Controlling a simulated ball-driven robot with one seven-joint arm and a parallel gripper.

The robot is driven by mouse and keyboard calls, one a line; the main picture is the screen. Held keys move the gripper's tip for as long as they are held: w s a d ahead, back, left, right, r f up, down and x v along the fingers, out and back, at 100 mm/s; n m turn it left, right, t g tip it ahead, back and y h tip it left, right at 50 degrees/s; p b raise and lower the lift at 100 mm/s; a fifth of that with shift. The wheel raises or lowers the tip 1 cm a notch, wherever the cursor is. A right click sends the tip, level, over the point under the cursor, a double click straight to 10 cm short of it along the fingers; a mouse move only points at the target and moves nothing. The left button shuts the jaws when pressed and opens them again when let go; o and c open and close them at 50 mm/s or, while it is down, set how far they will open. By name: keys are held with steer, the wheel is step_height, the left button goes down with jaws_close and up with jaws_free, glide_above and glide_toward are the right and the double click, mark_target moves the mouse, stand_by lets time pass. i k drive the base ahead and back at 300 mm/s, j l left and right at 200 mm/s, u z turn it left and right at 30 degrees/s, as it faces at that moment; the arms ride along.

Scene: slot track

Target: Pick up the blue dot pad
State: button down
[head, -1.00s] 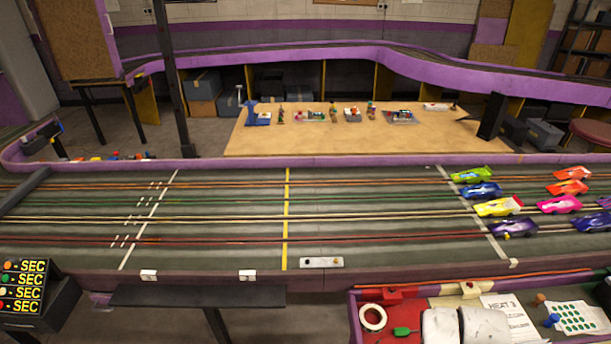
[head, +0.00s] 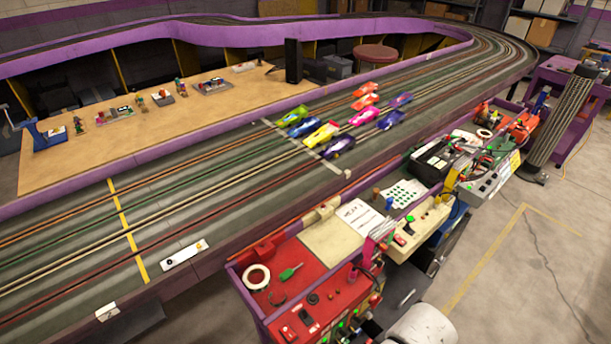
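A white sheet with rows of dark green dots (head: 405,193) lies on the cluttered shelf along the track's near side. A small blue piece (head: 389,204) stands at its left edge. I cannot make out a pad with blue dots; the dots I see look green. My gripper is not in view; white rounded parts at the bottom edge appear to be mine.
A printed sheet (head: 360,217) lies left of the dotted sheet. A red tray area holds a tape roll (head: 257,277) and a green screwdriver (head: 290,272). Several toy cars stand on the slot track (head: 215,200). Concrete floor (head: 520,270) at the right is open.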

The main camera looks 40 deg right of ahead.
mark_target(390, 200)
steer(key=z, duration=1.65)
